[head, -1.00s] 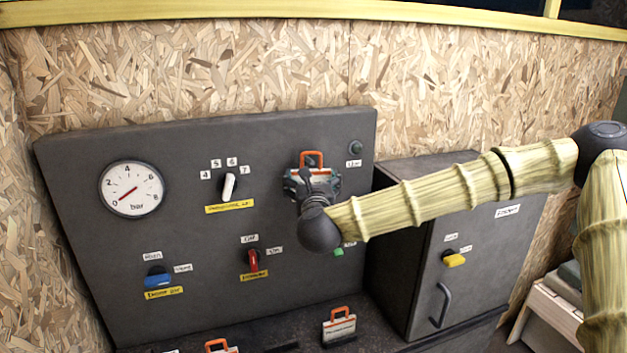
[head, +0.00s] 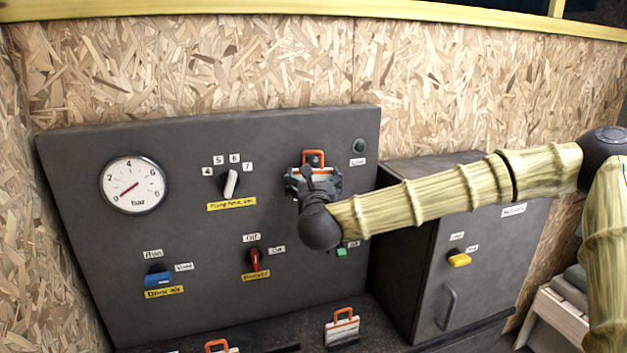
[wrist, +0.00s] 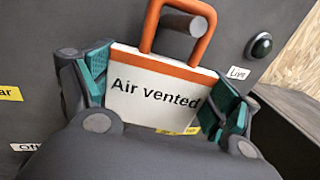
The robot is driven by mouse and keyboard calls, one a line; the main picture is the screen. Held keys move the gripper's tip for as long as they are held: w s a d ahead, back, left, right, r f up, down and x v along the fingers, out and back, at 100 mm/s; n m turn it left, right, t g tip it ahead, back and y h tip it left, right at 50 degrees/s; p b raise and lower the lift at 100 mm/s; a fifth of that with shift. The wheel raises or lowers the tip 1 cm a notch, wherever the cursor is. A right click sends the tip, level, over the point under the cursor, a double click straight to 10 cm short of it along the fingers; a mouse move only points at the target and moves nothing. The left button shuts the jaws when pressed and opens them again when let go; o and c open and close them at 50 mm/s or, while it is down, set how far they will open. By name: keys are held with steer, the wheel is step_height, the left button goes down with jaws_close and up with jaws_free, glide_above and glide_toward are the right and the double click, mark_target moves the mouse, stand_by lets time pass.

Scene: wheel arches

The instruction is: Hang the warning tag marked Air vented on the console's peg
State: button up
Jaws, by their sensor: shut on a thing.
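The tag marked "Air vented" (wrist: 152,92) is a white plate with an orange top strip and an orange loop handle. My gripper (wrist: 160,104) is shut on its two sides, with teal pads at the left and right edges. The tag is upright, slightly tilted, in front of the console (head: 100,250). The console's grey peg (wrist: 182,22) shows within the loop's opening; I cannot tell whether it passes through the loop. In the head view, the orange loop (head: 313,152) shows above my gripper (head: 314,182), which hides most of the tag.
A gauge (head: 134,185), a blue switch (head: 158,276) and a red switch (head: 254,260) are on the panel. Other orange-handled tags (head: 342,328) stand on the ledge below. A grey cabinet (head: 480,260) stands right.

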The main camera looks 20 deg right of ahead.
steer(key=o, duration=0.8)
